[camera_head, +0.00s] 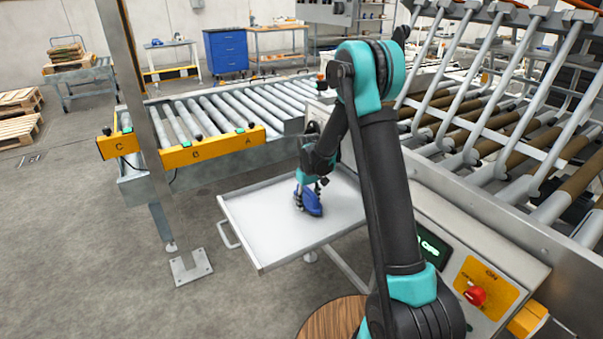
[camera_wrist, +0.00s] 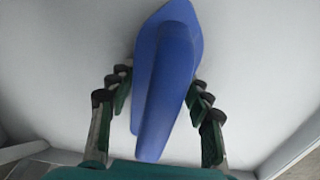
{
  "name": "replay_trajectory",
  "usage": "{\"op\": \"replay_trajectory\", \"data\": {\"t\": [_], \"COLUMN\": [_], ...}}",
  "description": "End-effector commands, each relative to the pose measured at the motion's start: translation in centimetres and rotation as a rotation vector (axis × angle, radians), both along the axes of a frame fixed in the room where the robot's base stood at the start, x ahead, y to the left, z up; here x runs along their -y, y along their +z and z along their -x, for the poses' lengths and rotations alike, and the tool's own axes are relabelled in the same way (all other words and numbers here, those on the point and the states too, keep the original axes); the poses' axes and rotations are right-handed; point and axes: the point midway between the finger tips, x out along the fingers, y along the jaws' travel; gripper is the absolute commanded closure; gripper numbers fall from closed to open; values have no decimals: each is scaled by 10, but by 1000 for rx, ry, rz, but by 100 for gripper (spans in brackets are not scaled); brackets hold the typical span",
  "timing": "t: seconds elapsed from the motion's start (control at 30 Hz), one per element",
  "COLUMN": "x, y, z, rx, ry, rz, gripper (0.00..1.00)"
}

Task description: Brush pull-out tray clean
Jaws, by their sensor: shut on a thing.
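The pull-out tray (camera_head: 248,219) is a flat light-grey tray with a low rim and a front handle, pulled out beside the machine. My gripper (camera_head: 309,193) is over the tray, pointing down. It is shut on a blue brush (camera_head: 313,204). In the wrist view the blue brush (camera_wrist: 165,75) lies between the fingers of my gripper (camera_wrist: 160,98), with the pale tray surface (camera_wrist: 60,60) behind it. The brush's bristles are hidden, and I cannot tell whether it touches the tray. I see no clear debris on the visible tray surface.
A roller conveyor (camera_head: 235,107) with yellow panels stands behind the tray. A control panel with a red knob (camera_head: 475,295) is at lower right. A round wooden top (camera_head: 330,320) is in front. Open floor lies at left.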

Motion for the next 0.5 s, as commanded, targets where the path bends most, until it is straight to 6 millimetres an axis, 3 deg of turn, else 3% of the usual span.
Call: {"op": "replay_trajectory", "data": {"t": [0.13,0.5], "x": [1,2], "y": [28,61], "z": [1,0], "rx": [0,0], "ry": [-1,-5], "rz": [0,0], "gripper": [77,77]}}
